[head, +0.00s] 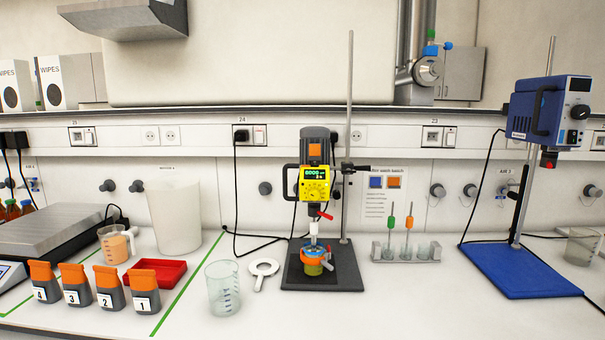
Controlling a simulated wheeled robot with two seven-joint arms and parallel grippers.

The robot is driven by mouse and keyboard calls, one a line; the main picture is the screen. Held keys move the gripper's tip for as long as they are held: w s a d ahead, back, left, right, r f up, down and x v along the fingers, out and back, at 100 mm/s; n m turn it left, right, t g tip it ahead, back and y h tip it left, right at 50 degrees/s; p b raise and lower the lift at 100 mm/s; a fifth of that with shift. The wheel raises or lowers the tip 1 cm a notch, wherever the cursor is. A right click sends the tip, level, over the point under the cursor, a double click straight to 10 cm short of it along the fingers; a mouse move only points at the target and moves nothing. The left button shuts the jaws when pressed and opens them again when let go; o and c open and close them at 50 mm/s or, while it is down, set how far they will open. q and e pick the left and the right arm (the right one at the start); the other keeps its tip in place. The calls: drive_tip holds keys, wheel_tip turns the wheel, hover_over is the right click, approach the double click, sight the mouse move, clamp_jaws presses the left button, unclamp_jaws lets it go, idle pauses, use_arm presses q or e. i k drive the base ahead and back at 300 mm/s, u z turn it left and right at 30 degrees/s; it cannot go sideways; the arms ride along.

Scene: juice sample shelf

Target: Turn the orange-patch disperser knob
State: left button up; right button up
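The disperser with an orange patch (315,150) stands in the middle of the bench, clamped to a tall metal rod. Below the patch, its yellow front panel (305,184) has a small lit display (314,171) with green digits. A round dial-like knob (314,190) appears on the panel under the display, but its setting is too small to read. A red lever (325,215) sticks out below the panel. The shaft goes down to a small vessel with an orange and blue collar (315,253) on the dark base plate. Neither of my grippers is in view.
A blue device (548,112) stands at the right on a blue base (518,272).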

sight(314, 195)
drive_tip(key=z, duration=1.05)
drive_tip(key=k, duration=0.6)
drive_tip(key=z, duration=0.2)
